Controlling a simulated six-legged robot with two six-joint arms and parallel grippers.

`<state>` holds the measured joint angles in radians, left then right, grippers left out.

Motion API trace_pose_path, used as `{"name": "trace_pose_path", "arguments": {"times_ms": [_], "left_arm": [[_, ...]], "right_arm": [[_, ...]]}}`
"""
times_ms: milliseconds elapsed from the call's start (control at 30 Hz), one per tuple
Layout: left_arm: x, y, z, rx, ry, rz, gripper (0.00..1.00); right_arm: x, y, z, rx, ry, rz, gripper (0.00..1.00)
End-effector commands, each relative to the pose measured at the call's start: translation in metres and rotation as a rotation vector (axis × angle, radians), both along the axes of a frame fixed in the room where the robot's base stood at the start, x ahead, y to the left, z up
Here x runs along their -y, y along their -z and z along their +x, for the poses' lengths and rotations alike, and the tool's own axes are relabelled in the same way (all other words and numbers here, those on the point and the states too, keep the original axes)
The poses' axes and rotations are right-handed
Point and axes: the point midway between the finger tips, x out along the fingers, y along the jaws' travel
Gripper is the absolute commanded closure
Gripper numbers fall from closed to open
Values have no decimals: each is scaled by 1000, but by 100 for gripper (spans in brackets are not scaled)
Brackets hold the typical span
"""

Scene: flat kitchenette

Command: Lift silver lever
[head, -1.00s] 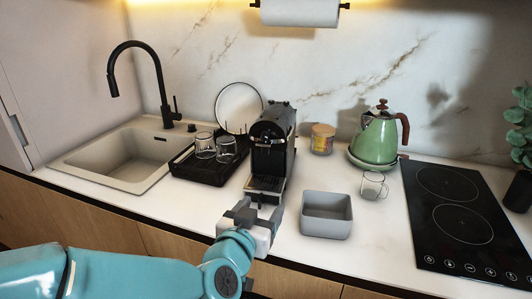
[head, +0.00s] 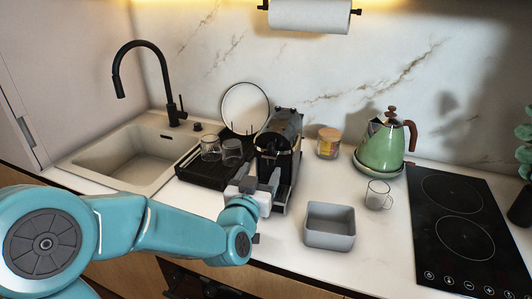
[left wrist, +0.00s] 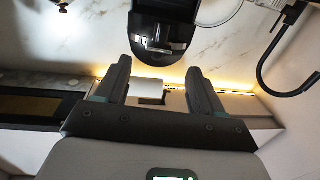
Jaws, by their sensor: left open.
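The black coffee machine (head: 284,135) stands on the counter near the middle of the head view. A pale silvery band (head: 270,152) shows across its front head, perhaps the silver lever; I cannot make out its exact shape. My left gripper (head: 262,180) is in front of the machine's lower front, open and empty, and hides part of it. In the left wrist view, which looks upside down, the open fingers (left wrist: 160,78) point toward the machine's dark head (left wrist: 160,35); no contact shows. My right gripper is not in view.
A black rack (head: 205,172) with two glasses stands left of the machine, near the sink (head: 130,160). A grey bin (head: 330,228) stands to the right.

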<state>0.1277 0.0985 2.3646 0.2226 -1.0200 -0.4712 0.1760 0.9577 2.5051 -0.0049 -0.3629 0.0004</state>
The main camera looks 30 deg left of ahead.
Motion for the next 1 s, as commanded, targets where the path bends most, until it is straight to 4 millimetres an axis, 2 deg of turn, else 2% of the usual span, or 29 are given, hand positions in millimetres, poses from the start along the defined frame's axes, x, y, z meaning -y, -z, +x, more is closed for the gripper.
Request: {"name": "trace_pose_path", "arguments": {"times_ms": [100,300,667,800,867,900,1000], "left_arm": [[-9,-1,25,-2,-1,-1,32],[-18,-1,49,-1,-2,0,32],[-20,0,55,-1,-1,0,32],[-20,0,55,-1,-1,0,78],[-20,0,54,0,-1,0,97],[-20,0,54,0,-1,0,100],[-20,0,55,1,-1,0,100]], "right_arm": [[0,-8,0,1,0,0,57],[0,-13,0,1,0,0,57],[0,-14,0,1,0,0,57],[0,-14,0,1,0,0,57],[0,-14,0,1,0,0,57],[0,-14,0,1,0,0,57],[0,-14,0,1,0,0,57]]}}
